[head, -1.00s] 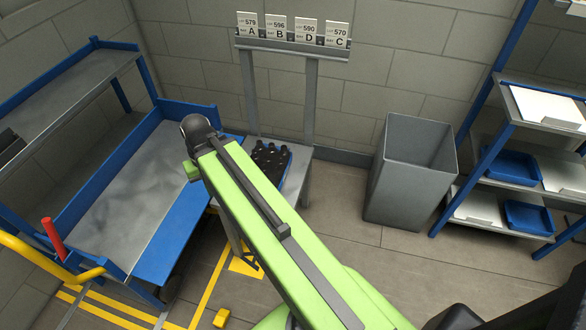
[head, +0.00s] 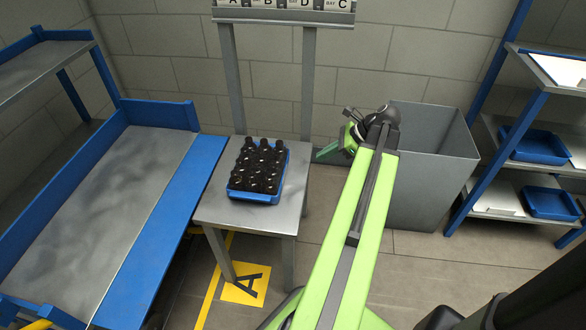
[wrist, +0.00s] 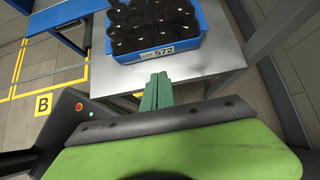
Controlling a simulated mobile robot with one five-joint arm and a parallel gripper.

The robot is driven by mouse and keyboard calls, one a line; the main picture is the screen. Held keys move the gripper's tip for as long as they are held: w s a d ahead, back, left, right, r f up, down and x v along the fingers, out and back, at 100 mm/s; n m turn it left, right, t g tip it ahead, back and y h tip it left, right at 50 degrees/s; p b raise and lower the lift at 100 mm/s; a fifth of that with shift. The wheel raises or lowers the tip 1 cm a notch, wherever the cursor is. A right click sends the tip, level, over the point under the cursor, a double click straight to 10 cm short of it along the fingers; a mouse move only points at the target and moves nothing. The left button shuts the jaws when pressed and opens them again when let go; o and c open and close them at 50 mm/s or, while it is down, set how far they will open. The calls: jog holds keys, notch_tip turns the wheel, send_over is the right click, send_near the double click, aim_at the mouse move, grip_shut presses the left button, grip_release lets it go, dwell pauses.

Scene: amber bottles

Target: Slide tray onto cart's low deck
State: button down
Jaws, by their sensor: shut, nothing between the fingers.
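The blue tray (head: 250,196) holds several dark bottles and sits on a small grey table (head: 215,212). My gripper (head: 328,153) is right of the table in the head view, apart from the tray. In the wrist view its green fingers (wrist: 157,88) are together and empty, pointing at the tray's labelled side.
A grey bin (head: 430,165) stands behind my arm at the right. A shelf rack with blue trays (head: 535,145) is at the far right. The cart's upper shelf (head: 40,70) overhangs the deck's far left. A sign rail (head: 283,15) stands behind the table.

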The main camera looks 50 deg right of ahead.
jog(key=b, duration=0.7)
send_near(285, 170)
jog(key=f, duration=0.4)
jog(key=shift+s+a, duration=0.15)
jog(key=shift+s, duration=0.1)
jog(key=w+a, duration=0.2)
jog(key=w, duration=0.1)
jog(key=shift+w+r, duration=0.1)
jog(key=shift+r, duration=0.05)
jog(key=shift+w+a, duration=0.25)
jog(key=shift+w, duration=0.15)
